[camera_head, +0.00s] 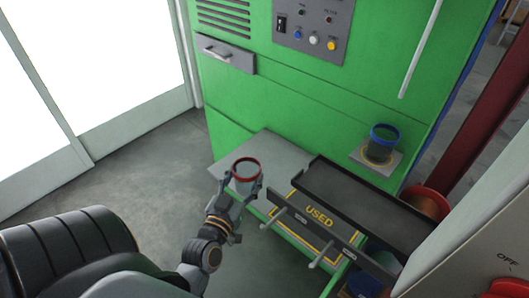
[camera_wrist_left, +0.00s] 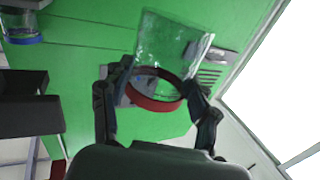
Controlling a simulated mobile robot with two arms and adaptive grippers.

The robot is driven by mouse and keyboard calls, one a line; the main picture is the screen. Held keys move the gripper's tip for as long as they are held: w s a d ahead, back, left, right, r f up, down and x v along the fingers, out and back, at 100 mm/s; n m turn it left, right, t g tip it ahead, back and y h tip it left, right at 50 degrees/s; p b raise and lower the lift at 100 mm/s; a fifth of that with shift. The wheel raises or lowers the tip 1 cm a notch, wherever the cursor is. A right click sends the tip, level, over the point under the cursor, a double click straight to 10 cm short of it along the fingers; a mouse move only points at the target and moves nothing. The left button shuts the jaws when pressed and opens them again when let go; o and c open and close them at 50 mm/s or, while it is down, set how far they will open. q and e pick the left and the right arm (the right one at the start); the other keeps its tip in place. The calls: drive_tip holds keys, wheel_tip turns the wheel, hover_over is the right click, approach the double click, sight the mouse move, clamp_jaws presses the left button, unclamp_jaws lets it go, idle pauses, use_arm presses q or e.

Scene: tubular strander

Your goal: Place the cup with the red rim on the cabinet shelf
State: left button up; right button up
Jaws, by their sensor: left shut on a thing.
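The clear cup with the red rim (camera_head: 246,178) is upright in the head view, in front of the green cabinet (camera_head: 300,105). My left gripper (camera_head: 241,187) is shut on it, with fingers on either side. The left wrist view shows the cup's red rim (camera_wrist_left: 155,104) between the fingers (camera_wrist_left: 157,88), with its clear body beyond. A flat grey shelf (camera_head: 283,154) juts from the cabinet just behind the cup; in the picture the cup overlaps its front part. I cannot tell the height gap between them. My right gripper is not in view.
A blue-rimmed cup (camera_head: 380,146) stands on a small ledge (camera_head: 366,162) at the right. A black tray (camera_head: 365,200) and a panel marked USED (camera_head: 319,216), with protruding handles, lie right of my gripper. A red post (camera_head: 487,95) stands far right. Open floor (camera_head: 130,175) lies left.

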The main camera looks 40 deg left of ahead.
sight(250, 164)
use_arm(q)
drive_tip(key=shift+w+a+r, duration=0.1)
drive_tip(key=shift+a+r, duration=0.05)
drive_tip(key=shift+r, duration=0.05)
drive_tip(key=shift+w+a+f, duration=0.15)
drive_tip(key=shift+w+a, duration=0.05)
drive_tip(key=w+a+f+b, duration=0.1)
drive_tip(key=w+b, duration=0.1)
drive_tip(key=w+a+f+b, duration=0.1)
drive_tip(key=w, duration=0.1)
drive_tip(key=w+a+f+b, duration=0.1)
drive_tip(key=w+f+b, duration=0.1)
drive_tip(key=shift+w+a+b, duration=0.3)
drive_tip(key=shift+w+a, duration=0.05)
drive_tip(key=shift+w, duration=0.05)
drive_tip(key=w+a+f+b, duration=0.1)
drive_tip(key=f+b, duration=0.2)
drive_tip(key=w+f+b, duration=0.2)
drive_tip(key=b, duration=0.1)
drive_tip(key=w+a+f+b, duration=0.1)
drive_tip(key=w+f+b, duration=0.1)
drive_tip(key=f+b, duration=0.1)
drive_tip(key=shift+a+f+b, duration=0.35)
drive_tip(key=shift+b, duration=0.25)
drive_tip(key=shift+s+r, duration=0.1)
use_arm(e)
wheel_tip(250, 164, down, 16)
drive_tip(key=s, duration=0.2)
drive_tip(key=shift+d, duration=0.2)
